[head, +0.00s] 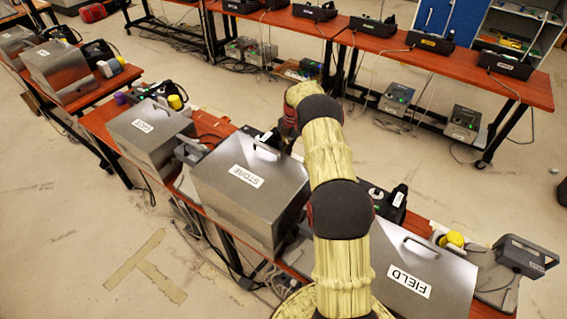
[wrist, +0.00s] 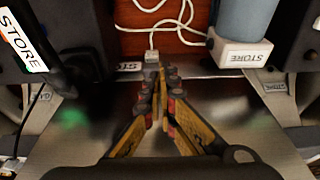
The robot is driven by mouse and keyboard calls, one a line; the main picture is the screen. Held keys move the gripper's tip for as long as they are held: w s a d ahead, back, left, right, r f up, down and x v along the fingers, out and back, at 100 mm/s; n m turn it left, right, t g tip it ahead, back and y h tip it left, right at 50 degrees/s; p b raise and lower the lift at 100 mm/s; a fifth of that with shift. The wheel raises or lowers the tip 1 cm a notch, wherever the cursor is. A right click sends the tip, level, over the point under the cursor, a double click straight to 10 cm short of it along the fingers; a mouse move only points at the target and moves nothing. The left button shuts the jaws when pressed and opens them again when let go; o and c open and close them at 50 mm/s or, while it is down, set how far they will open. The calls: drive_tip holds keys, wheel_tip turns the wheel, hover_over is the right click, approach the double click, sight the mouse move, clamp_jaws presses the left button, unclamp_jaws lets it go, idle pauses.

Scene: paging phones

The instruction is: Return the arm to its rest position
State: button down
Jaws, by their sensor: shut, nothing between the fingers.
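My gripper (wrist: 163,80) is shut and empty in the wrist view, its yellow and dark fingers meeting at the tips. The tips are close to the plug of a white cable (wrist: 185,30) on a red-brown surface; I cannot tell whether they touch it. In the head view my arm (head: 335,205) is stretched out over the table, and its far end goes down behind the grey box marked STORE (head: 225,205). The gripper's fingers cannot be made out there.
A white block marked STORE (wrist: 240,53) bears a blue-grey cylinder (wrist: 247,17). A black device marked STORE (wrist: 22,45) is at the left. In the head view, a grey box marked FIELD (head: 425,285) stands right of my arm. Open floor (head: 230,110) lies behind the table.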

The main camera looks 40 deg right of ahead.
drive_tip(key=v, duration=0.8)
drive_tip(key=shift+r, duration=0.2)
drive_tip(key=shift+d, duration=0.1)
drive_tip(key=s+a+r+m+t+h+b, duration=0.1)
drive_tip(key=a+r+m, duration=0.4)
drive_tip(key=a+r, duration=0.7)
drive_tip(key=s+a+r+m+t+h+b, duration=0.1)
drive_tip(key=s+a+r+m, duration=0.25)
drive_tip(key=a+r, duration=0.2)
drive_tip(key=s+a+r+m+t, duration=0.1)
drive_tip(key=s+a+r+m, duration=0.1)
drive_tip(key=s+a+r, duration=0.4)
drive_tip(key=s+a+r+m+t+h+b, duration=0.1)
drive_tip(key=s+a+r+m, duration=0.1)
drive_tip(key=s+a+m, duration=0.3)
drive_tip(key=s+a+r+t, duration=0.1)
drive_tip(key=s+a+r, duration=0.2)
drive_tip(key=s, duration=0.4)
drive_tip(key=s+a+f+m, duration=0.2)
drive_tip(key=s+m, duration=0.1)
drive_tip(key=s, duration=0.3)
drive_tip(key=s+a+f+m+t+b, duration=0.1)
drive_tip(key=s+a+f+m, duration=0.1)
drive_tip(key=s, duration=0.5)
drive_tip(key=shift+a+f+m+t, duration=0.3)
drive_tip(key=shift+a+f+m, duration=0.05)
drive_tip(key=shift+f+m, duration=0.2)
